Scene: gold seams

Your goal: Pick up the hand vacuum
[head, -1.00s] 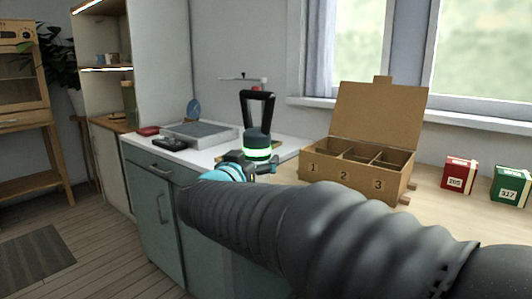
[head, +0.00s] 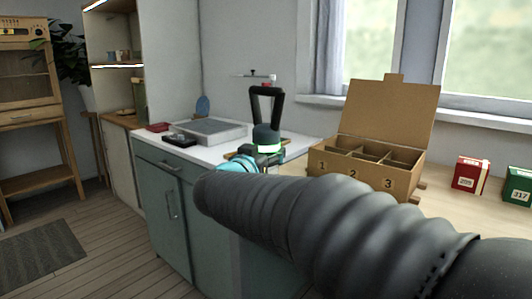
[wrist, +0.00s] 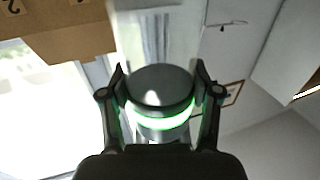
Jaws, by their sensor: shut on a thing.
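The hand vacuum is a dark rounded body with a glowing green ring and a black loop handle on top. In the head view the hand vacuum (head: 266,133) is upright, in front of the back of the counter. My gripper (head: 268,159) is at its lower part, mostly hidden behind my arm. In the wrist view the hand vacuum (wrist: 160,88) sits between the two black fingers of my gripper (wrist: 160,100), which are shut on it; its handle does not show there. I cannot tell whether its base touches the counter.
A grey tray (head: 212,132) and a small black item (head: 180,140) lie on the white counter (head: 185,154) to the left. An open cardboard box (head: 366,179) with numbered compartments stands right, beyond it a red box (head: 471,175) and a green box (head: 518,184).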

